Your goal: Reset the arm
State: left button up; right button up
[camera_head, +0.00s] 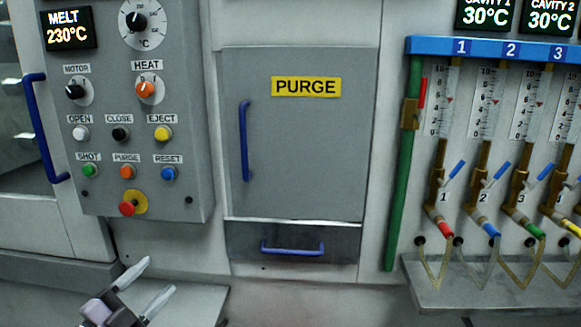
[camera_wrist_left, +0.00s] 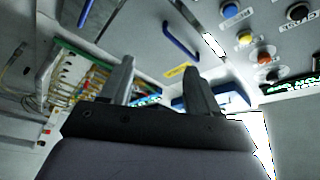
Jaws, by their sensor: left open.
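My left gripper (camera_head: 146,284) is at the lower left of the head view, in front of the machine and below the control panel (camera_head: 140,195). Its two fingers are apart with nothing between them. In the left wrist view the open fingers of the left gripper (camera_wrist_left: 158,85) point up, with clear space between them. The panel carries several buttons, a blue one (camera_head: 168,173) labelled RESET among them. My right gripper does not show in either view.
A grey PURGE door (camera_head: 310,150) with a blue handle (camera_head: 245,140) is shut, above a drawer with a blue handle (camera_head: 292,248). At right, a green pipe (camera_head: 404,180), numbered valves and hoses stand above a grey shelf (camera_head: 470,290). A red stop button (camera_head: 127,208) sticks out.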

pick_arm(q)
jog(key=s+d+f+n+g+y+p, duration=0.1)
jog(key=s+d+f+n+g+y, duration=0.1)
jog(key=s+f+n, duration=0.5)
jog(key=s+d+f+n+g+y+p, duration=0.2)
jog(key=s+f+n, duration=0.5)
jog(key=s+f, duration=0.9)
jog(key=d+g+y, duration=0.1)
jog(key=g+y, duration=0.1)
jog(key=g, duration=0.1)
jog(key=shift+s+f+g+y, duration=0.2)
jog(key=shift+f+g+y, duration=0.1)
jog(key=shift+g, duration=0.1)
jog(key=shift+w+r, duration=0.1)
jog(key=shift+w, duration=0.05)
